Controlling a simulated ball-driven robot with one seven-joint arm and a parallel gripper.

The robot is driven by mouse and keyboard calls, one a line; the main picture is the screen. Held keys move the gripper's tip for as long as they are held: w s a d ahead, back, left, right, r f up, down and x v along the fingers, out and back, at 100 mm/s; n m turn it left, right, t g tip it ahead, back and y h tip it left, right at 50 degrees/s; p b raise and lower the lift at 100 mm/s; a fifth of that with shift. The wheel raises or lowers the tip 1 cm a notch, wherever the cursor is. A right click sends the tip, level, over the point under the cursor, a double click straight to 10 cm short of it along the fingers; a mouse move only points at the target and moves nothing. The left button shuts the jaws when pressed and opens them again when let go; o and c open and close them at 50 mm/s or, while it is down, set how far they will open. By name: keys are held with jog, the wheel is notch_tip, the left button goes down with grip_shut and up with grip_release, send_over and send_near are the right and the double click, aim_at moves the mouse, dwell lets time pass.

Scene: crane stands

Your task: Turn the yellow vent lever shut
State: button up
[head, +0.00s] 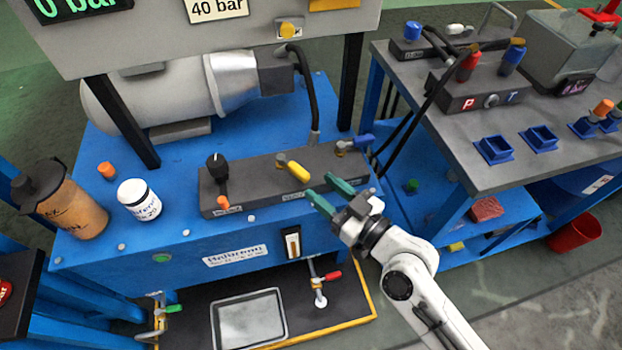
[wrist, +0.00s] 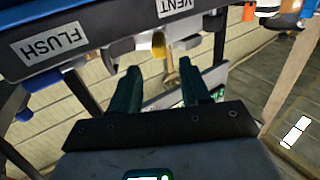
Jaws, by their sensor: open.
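The yellow vent lever (head: 298,171) sits on top of the dark valve block (head: 255,180), pointing down and right toward my gripper. A yellow part (wrist: 159,43) shows below the VENT label in the wrist view, ahead of the gap between my fingers. My gripper (head: 320,185) is open, its green fingers apart and empty. It is just right of the lever's free end, at the block's front side, and appears apart from it. In the wrist view the gripper (wrist: 157,68) shows both fingers with nothing between them.
A blue lever (head: 361,141) stands at the block's right end and a black knob (head: 216,162) at its left. A white jar (head: 138,199) and an orange-brown canister (head: 68,205) stand left on the blue bench. A black hose (head: 306,85) rises behind the block.

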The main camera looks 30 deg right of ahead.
jog(key=shift+v, duration=0.75)
jog(key=shift+c, duration=0.2)
